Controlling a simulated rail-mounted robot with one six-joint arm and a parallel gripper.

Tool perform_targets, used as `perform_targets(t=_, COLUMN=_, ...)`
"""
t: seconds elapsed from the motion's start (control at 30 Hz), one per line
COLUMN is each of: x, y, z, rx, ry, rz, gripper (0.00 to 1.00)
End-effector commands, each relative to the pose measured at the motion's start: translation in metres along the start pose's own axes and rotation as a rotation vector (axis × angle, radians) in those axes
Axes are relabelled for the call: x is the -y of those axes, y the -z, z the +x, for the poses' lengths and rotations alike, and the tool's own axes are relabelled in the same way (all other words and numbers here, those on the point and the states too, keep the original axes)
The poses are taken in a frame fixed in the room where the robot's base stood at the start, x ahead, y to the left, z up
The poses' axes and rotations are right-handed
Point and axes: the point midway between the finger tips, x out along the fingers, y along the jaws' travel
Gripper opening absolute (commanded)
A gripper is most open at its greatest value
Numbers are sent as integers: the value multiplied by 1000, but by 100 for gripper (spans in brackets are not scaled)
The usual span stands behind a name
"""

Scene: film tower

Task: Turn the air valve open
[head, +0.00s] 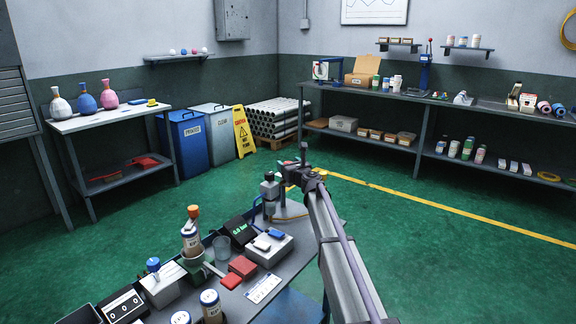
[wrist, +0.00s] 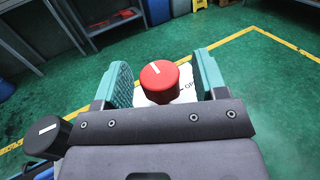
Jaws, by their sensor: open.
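A red round knob (wrist: 160,80) with a short white mark on top sits between my gripper's (wrist: 159,78) two teal finger pads in the wrist view. The pads stand on either side of it, open, with a visible gap at the left and right. A white plate (wrist: 189,88) lies beneath the knob, with partly hidden lettering beginning "OP" at its right. The white mark points up and slightly left, away from that lettering.
A black knob (wrist: 48,138) with a white mark is left of my gripper. Green floor beyond is clear.

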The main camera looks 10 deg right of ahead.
Motion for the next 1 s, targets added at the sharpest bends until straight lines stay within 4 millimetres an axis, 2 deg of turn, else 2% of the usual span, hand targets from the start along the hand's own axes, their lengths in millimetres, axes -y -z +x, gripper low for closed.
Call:
perform_targets(t=0.07, x=0, y=0, z=6, rx=0, ry=0, rz=0, gripper=65)
perform_targets(t=0.27, x=-1, y=0, z=5, rx=0, ry=0, rz=0, gripper=65)
perform_targets(t=0.77, x=0, y=0, z=5, rx=0, ry=0, rz=-1, gripper=18)
perform_targets(t=0.87, x=-1, y=0, z=5, rx=0, ry=7, rz=-1, gripper=16)
perform_targets(t=1.0, x=-2, y=0, z=5, rx=-2, ry=113, rz=-1, gripper=16)
